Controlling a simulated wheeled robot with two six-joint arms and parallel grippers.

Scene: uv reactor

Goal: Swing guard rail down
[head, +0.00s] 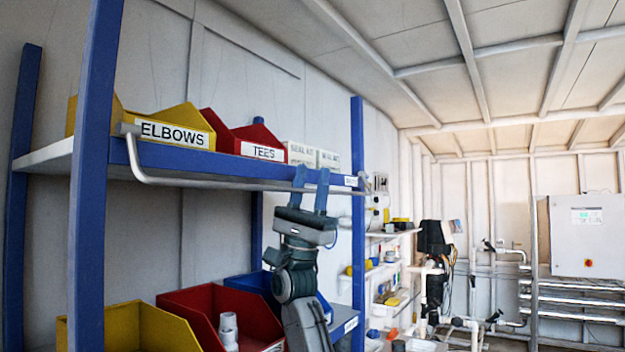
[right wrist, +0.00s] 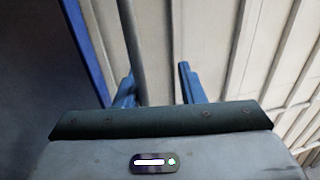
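The guard rail (head: 225,185) is a grey bar along the front of the upper blue shelf (head: 225,163). In the right wrist view, the rail (right wrist: 130,45) runs between the open fingers (right wrist: 156,88), closer to the left finger. I cannot tell if it touches that finger. My left gripper is not in view.
A yellow ELBOWS bin (head: 178,122), a red TEES bin (head: 258,138) and white boxes (head: 312,156) stand on the upper shelf. Yellow (head: 140,325), red (head: 190,300) and blue bins sit below. A blue post (head: 357,230) rises just right of my gripper.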

